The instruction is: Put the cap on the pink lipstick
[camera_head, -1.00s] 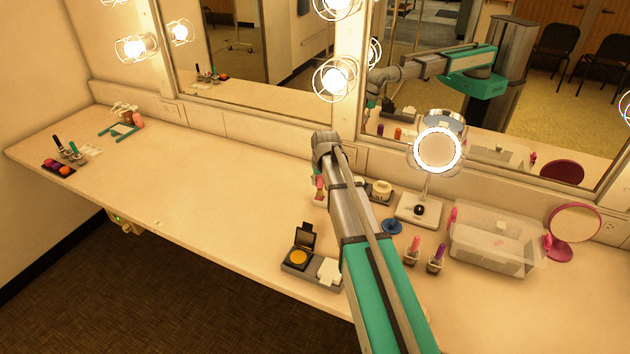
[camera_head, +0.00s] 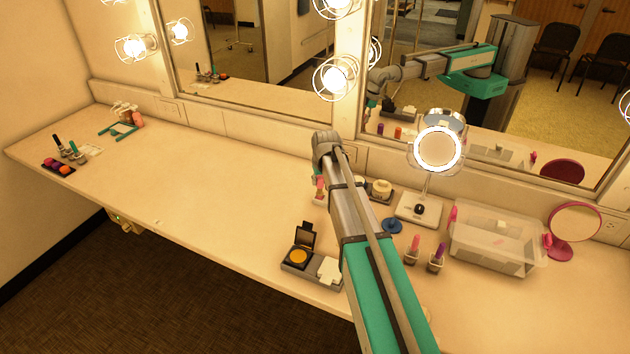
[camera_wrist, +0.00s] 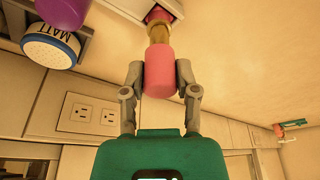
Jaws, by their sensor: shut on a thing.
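A pink cap (camera_wrist: 158,74) is held between the two fingers of my gripper (camera_wrist: 160,68) in the wrist view. Just beyond the cap, in line with it, is the gold neck (camera_wrist: 159,34) of a lipstick. Its pinkish-red base (camera_wrist: 158,14) stands in a pale holder (camera_wrist: 133,6). The cap's end meets or overlaps the gold neck in the picture; I cannot tell how far it is over it. In the head view my gripper is mostly hidden behind my arm, with the pink cap (camera_head: 320,184) showing at its left side.
A round jar (camera_wrist: 50,50) and a purple item (camera_wrist: 63,10) are close by in the wrist view. A lit mirror (camera_head: 437,150), two lipsticks in holders (camera_head: 411,257), and a clear bin (camera_head: 495,240) stand to the right. An open compact (camera_head: 299,257) lies in front. The counter's left-middle is clear.

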